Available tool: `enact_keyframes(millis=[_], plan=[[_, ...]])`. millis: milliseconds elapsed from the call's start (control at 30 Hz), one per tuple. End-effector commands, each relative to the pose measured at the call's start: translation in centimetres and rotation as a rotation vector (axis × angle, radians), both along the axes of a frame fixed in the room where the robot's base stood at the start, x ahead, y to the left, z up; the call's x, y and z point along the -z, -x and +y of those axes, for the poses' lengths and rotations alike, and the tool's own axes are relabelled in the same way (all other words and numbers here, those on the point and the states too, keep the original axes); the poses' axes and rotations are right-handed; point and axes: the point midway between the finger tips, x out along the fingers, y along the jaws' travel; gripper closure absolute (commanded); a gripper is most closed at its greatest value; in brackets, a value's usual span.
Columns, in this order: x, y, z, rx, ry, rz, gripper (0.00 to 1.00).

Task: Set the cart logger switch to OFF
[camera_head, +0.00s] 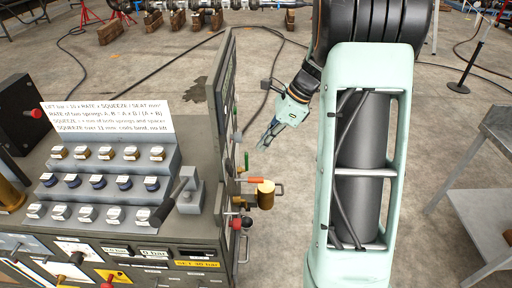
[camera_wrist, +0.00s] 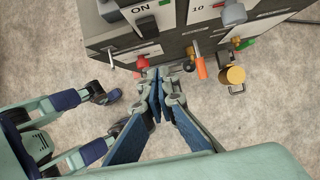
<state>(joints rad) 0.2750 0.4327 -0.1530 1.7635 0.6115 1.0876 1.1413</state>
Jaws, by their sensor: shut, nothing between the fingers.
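In the wrist view a white label (camera_wrist: 140,10) reading ON is on the cart's panel, with a dark lever-like part (camera_wrist: 148,27) just below it. I cannot read whether this is the logger switch, and no OFF mark is legible. My gripper (camera_wrist: 160,78) is shut and empty, its fingers together just off the panel's lower edge, beside a red knob (camera_wrist: 141,63). In the head view my gripper (camera_head: 267,140) is to the right of the cart's side panel, apart from it. The switch is not clear in the head view.
The cart (camera_head: 215,140) carries rows of small blocks and a sign (camera_head: 108,117). An orange handle (camera_wrist: 199,63), a black knob (camera_wrist: 188,65), a grey knob (camera_wrist: 233,13) and a brass cylinder (camera_wrist: 235,75) stick out near my fingers.

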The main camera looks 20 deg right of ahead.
Motion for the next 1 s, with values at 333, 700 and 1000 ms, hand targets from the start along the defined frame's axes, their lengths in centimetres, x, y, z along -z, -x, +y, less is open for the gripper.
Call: enact_keyframes(millis=[333,700,1000], plan=[[6.7,-0.9,3.3,-0.003,-0.002,0.006,1.00],[8.3,-2.2,6.9,-0.002,0.001,0.002,1.00],[8.4,-2.3,7.1,0.000,0.001,0.001,1.00]])
